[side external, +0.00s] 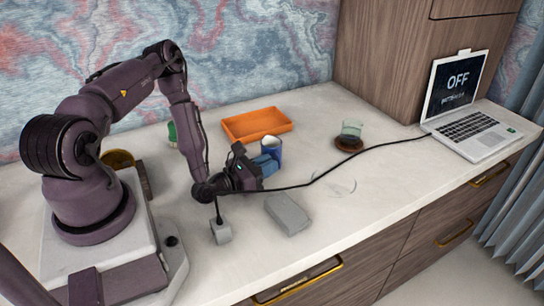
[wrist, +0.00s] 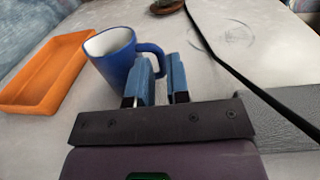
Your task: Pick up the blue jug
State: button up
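The blue jug (wrist: 115,62) stands upright on the desk with its pale inside showing. In the wrist view it is just beyond and left of my fingers, its handle (wrist: 153,48) turned right toward them. In the side view the jug (side external: 272,151) is behind my fingertips, which hide part of it. My gripper (wrist: 161,72) has its two blue fingers a small distance apart, and the handle's outer curve shows at the gap between them. The fingers hide the handle's lower part, so I cannot tell whether they touch or hold it. The gripper (side external: 264,164) is low over the desk.
An orange tray (side external: 257,134) lies behind the jug. A grey box (side external: 288,214) and a small grey block (side external: 221,231) are in front. A green glass on a brown coaster (side external: 349,146) is to the right. A black cable runs to the laptop (side external: 470,128).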

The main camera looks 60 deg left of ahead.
aim_at(279, 159)
jog(key=shift+w+a, duration=0.15)
jog(key=shift+w, duration=1.8)
grip_shut()
jog(key=shift+r, duration=0.15)
